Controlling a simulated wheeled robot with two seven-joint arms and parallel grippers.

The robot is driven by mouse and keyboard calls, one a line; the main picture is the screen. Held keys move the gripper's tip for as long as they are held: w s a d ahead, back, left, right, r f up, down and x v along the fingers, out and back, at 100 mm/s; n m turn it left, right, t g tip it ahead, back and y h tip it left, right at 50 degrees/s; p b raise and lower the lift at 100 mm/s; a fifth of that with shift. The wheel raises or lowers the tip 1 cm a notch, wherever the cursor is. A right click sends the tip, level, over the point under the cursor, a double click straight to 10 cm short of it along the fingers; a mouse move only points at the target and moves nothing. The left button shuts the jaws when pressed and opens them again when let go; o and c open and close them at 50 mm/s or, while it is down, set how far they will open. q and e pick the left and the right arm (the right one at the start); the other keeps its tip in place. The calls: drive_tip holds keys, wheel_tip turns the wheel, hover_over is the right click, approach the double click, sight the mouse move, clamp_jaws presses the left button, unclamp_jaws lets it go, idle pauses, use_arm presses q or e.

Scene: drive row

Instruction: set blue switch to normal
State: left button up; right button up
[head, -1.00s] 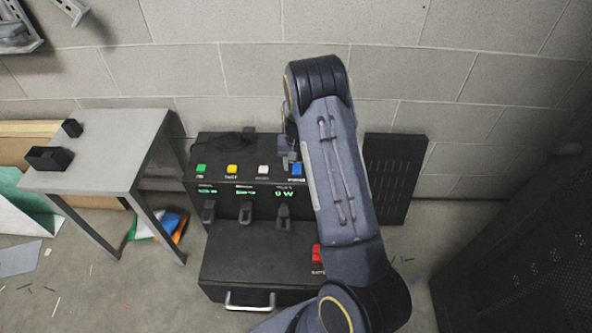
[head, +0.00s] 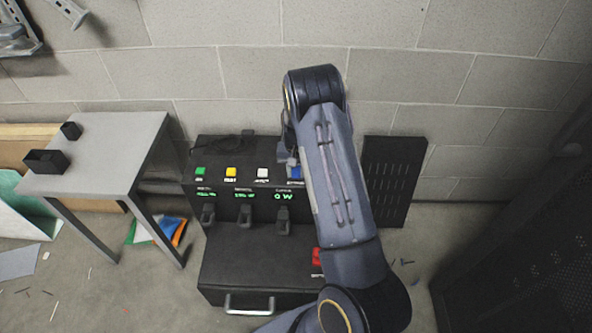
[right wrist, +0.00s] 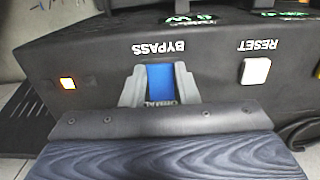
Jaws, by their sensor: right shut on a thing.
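The blue switch (right wrist: 161,82) sits on the black panel of the drive unit, with BYPASS printed on one side of it. Lettering on its other side is partly hidden by my gripper. In the head view the blue switch (head: 295,174) is at the right end of the button row, partly covered by my right gripper (head: 291,160). In the right wrist view my right gripper (right wrist: 160,88) has one finger on each side of the blue switch and is shut on it. My left gripper is out of view.
A small amber light (right wrist: 67,84) glows beside the switch. A white RESET button (right wrist: 256,72) is close by. Green (head: 200,171) and yellow (head: 231,172) buttons sit further left. A red switch (head: 317,257) is lower, by my arm. A grey table (head: 110,140) stands left.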

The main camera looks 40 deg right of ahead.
drive_tip(key=shift+w+d+r+g+y+p, duration=0.15)
drive_tip(key=shift+w+g+y+p, duration=0.05)
drive_tip(key=shift+g+y+p, duration=0.25)
drive_tip(key=shift+w+d+g+y, duration=0.1)
drive_tip(key=shift+w+g+y, duration=0.05)
drive_tip(key=shift+g+y, duration=0.45)
drive_tip(key=shift+o, duration=0.2)
drive_tip(key=shift+c, duration=0.2)
drive_tip(key=o, duration=1)
drive_tip(key=shift+p+v, duration=0.7)
drive_tip(key=shift+v, duration=3.2)
